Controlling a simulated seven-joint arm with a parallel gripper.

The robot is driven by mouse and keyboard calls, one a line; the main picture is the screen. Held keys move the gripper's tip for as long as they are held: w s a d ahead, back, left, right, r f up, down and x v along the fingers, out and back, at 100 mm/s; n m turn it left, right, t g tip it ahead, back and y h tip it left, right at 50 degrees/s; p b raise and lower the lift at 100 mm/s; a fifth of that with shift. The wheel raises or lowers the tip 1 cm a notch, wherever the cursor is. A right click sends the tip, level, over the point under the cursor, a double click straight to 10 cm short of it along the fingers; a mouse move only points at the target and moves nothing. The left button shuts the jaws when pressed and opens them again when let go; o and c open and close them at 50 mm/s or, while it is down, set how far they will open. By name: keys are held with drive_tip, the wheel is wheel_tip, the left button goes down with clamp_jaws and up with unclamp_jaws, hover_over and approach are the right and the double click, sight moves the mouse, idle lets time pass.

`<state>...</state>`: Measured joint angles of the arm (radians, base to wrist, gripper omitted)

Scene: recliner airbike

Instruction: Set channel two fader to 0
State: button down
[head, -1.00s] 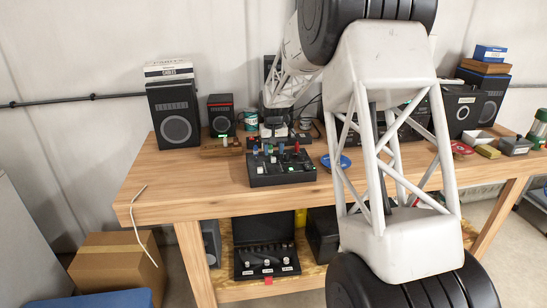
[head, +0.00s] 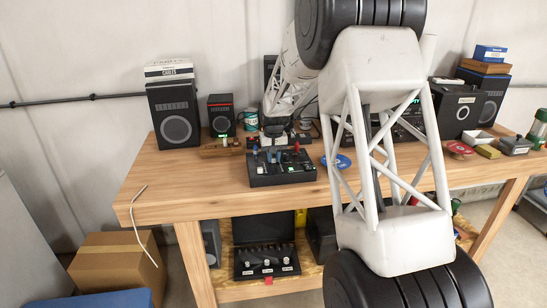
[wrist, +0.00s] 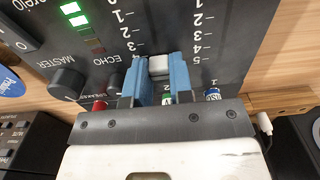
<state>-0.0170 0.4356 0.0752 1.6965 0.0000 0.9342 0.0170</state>
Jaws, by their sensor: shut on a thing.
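A black mixer (head: 283,172) lies on the workbench. It has printed number scales, and two green lights are lit on it. My gripper (wrist: 160,70) reaches down onto it; its blue fingers are shut on a pale grey fader cap (wrist: 158,65). The cap is between two number columns, beside the marks around 4 and 5. A label that looks like 2 and a green knob (wrist: 167,99) lie just beyond it, partly hidden by my gripper. In the head view my gripper (head: 273,155) is over the mixer, and the cap cannot be made out.
A blue knob (wrist: 213,95), a red knob (wrist: 99,105) and a black master knob (wrist: 67,82) stand close around my fingers. A blue disc (head: 342,161) lies right of the mixer. Speakers (head: 175,113) stand behind to the left. The front left of the workbench (head: 190,180) is mostly clear.

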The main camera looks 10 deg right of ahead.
sight(277, 172)
drive_tip(key=shift+s, duration=3.35)
drive_tip(key=c, duration=1)
unclamp_jaws()
drive_tip(key=shift+r, duration=0.15)
wheel_tip(277, 172, up, 8)
drive_tip(key=shift+f, duration=0.2)
